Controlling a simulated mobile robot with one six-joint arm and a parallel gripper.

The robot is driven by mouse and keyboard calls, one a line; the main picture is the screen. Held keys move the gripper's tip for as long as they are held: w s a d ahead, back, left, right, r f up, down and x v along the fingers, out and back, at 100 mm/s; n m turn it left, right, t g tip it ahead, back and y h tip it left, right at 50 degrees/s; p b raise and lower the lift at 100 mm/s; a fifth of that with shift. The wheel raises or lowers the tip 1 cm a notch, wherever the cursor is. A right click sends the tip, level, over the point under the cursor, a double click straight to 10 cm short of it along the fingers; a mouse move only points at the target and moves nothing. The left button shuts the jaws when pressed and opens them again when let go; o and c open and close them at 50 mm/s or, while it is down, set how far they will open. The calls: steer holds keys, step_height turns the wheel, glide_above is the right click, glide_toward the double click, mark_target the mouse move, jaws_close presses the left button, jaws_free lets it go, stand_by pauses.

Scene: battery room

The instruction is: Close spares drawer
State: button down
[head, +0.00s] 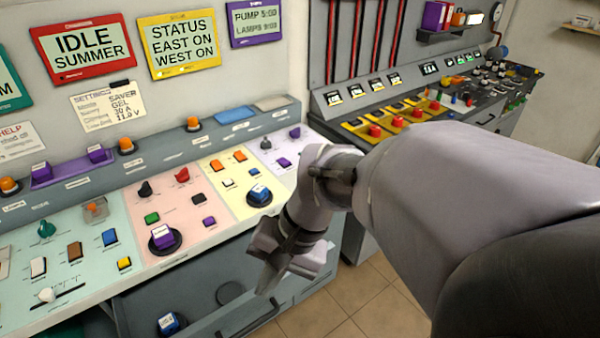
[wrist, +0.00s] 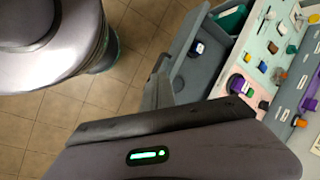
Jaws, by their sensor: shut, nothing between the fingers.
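The spares drawer (head: 205,326) is pulled out below the front of the sloped console. It is grey, and a blue-and-white item (head: 170,322) sits inside it. The drawer also shows open in the wrist view (wrist: 190,76), with the same item (wrist: 197,48) in it. My gripper (head: 268,284) is shut and empty. In the head view it hangs in front of the console, above and near the drawer's right end. In the wrist view its fingers (wrist: 159,68) appear close beside the drawer's outer front edge. I cannot tell whether they touch it.
The console top (head: 130,210) carries several knobs and buttons just above the drawer. A second control bench (head: 400,110) stands at the back right. Tiled floor (head: 375,305) is clear in front.

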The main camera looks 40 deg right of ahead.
steer(key=w+d+f+m+t+y, duration=0.1)
steer(key=d+f+m+t+y, duration=0.6)
steer(key=d+f+m, duration=0.85)
steer(key=s+d+f+m+t+h, duration=0.4)
steer(key=d+f+m+t+h, duration=0.1)
steer(key=f+m+h, duration=0.15)
steer(key=s+d+f+m+t+h, duration=0.4)
steer(key=f+m+h, duration=0.1)
steer(key=f, duration=0.3)
steer(key=w+b, duration=0.3)
steer(key=w, duration=1.1)
steer(key=shift+w+d+b, duration=0.15)
steer(key=shift+b, duration=0.15)
steer(key=shift+w, duration=0.1)
